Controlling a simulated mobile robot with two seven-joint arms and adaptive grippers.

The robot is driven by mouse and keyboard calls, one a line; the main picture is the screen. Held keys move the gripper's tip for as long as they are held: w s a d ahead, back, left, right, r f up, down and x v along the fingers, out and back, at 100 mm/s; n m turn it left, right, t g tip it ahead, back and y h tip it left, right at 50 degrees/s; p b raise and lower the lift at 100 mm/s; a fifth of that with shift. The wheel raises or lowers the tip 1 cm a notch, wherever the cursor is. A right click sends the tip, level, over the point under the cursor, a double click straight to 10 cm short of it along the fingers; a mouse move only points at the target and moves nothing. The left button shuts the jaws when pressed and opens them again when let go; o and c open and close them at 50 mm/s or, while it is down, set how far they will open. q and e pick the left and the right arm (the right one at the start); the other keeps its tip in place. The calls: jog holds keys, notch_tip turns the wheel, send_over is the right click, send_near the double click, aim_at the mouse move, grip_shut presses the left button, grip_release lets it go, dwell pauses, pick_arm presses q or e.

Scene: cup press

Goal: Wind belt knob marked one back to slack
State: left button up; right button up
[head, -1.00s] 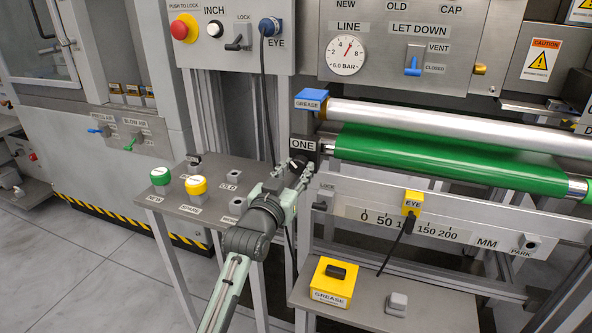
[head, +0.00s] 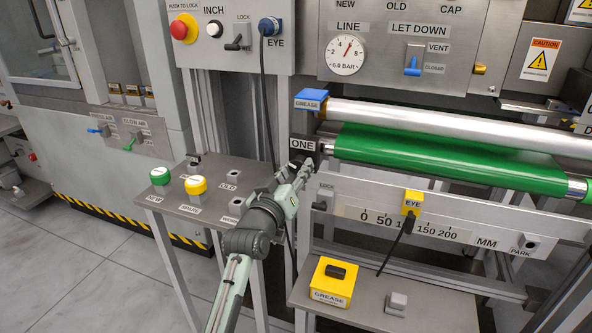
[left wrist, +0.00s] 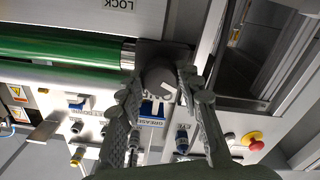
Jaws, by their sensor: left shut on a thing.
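The belt knob is a dark grey round knob (left wrist: 158,79) with a pale notch on its face, seen in the left wrist view. It is on a dark block beside the end of the green roller (head: 450,165). In the head view the label ONE (head: 302,144) sits just above this spot, and my gripper hides the knob. My left gripper (head: 306,170) reaches up to it from below. In the left wrist view my left gripper (left wrist: 163,75) has one finger on each side of the knob and is shut on it. My right gripper is not in view.
A blue grease block (head: 311,100) is above the knob, by the silver roller (head: 440,126). A plate with green and yellow caps (head: 196,185) lies to the left. A yellow eye block (head: 412,203) stands on the scale rail, its cable hanging down. A yellow grease box (head: 331,282) is below.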

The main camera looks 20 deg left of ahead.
pick_arm(q)
jog(key=o, duration=1.2)
jog(key=shift+c, duration=0.2)
jog(key=s, duration=1.2)
jog(key=shift+a, duration=0.2)
